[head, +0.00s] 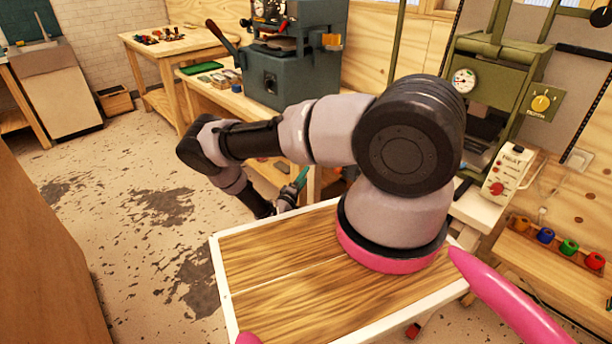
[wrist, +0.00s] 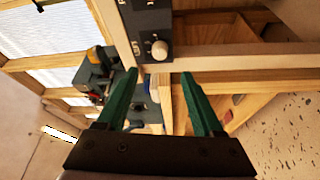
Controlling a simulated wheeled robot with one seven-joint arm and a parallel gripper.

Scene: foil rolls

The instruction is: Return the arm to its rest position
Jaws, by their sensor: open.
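My arm (head: 322,130) is mounted on the wooden-topped base and reaches out to the left, then folds down and back at its elbow. My gripper (head: 301,178) hangs low past the far edge of the wooden top, partly hidden behind my own arm in the head view. In the wrist view my gripper (wrist: 160,82) shows two green fingers spread apart, with nothing between them.
A blue-grey machine (head: 285,75) stands on a wooden bench behind the arm. A green press (head: 500,75) and a white heat controller (head: 508,172) are at the right. Coloured rolls (head: 568,247) sit on a shelf at the far right. The floor at left (head: 140,200) is clear.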

